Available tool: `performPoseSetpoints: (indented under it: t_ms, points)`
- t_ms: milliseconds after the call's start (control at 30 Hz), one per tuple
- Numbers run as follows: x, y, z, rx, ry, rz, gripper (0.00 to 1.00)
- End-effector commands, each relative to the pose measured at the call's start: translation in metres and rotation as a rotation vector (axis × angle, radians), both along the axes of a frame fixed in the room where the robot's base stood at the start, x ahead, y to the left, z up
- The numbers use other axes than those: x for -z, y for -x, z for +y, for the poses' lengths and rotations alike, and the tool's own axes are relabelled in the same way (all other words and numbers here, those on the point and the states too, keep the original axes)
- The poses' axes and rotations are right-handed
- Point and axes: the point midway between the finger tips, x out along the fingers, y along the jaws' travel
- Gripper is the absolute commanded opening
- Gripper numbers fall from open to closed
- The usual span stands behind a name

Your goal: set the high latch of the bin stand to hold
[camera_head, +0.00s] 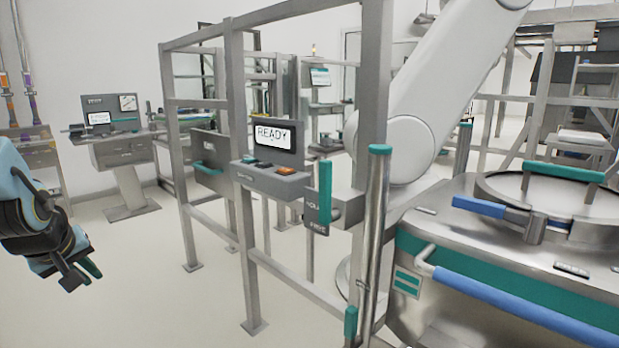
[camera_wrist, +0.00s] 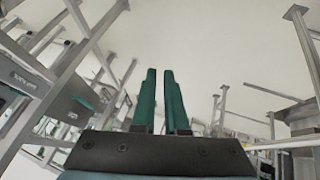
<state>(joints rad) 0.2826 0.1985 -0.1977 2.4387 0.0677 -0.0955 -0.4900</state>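My gripper (camera_head: 78,272) hangs at the left edge of the head view, in free space well apart from the grey frame. In the wrist view its two teal fingers (camera_wrist: 161,100) stand parallel with a narrow gap and nothing between them. A latch with an upright teal handle (camera_head: 325,192) sits on the frame's right side. A dark label plate (camera_head: 317,219) below it reads "FREE" on its lower line; the upper line is hard to read. I cannot tell for sure whether this is the high latch. A round-lidded metal bin unit (camera_head: 480,250) stands at the right.
The grey frame (camera_head: 238,190) carries a console whose screen (camera_head: 273,136) reads "READY". A metal post with a teal cap (camera_head: 380,150) stands before the bin unit, which has a blue bar (camera_head: 500,298). Another console (camera_head: 122,150) stands behind. The floor (camera_head: 150,270) between gripper and frame is clear.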

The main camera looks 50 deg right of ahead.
Motion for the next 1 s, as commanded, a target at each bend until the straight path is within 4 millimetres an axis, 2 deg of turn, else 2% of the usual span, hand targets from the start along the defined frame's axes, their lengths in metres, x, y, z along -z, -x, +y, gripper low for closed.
performPoseSetpoints:
  t_ms: [33, 133, 200, 300, 433, 500, 633, 767, 1000]
  points:
    - [-0.001, -0.002, -0.040, 0.018, 0.084, -0.031, 0.04]
    - [-0.014, 0.001, -0.119, 0.035, 0.293, -0.072, 0.00]
    - [-0.026, 0.013, -0.173, 0.051, 0.455, -0.074, 0.00]
    - [-0.047, 0.042, -0.243, 0.075, 0.690, -0.033, 0.00]
    - [-0.076, 0.085, -0.310, 0.101, 0.960, 0.066, 0.00]
    - [-0.090, 0.106, -0.333, 0.111, 1.071, 0.125, 0.00]
    - [-0.108, 0.133, -0.357, 0.121, 1.211, 0.210, 0.00]
    - [-0.116, 0.144, -0.366, 0.124, 1.267, 0.249, 0.00]
    - [-0.118, 0.145, -0.366, 0.124, 1.274, 0.252, 0.00]
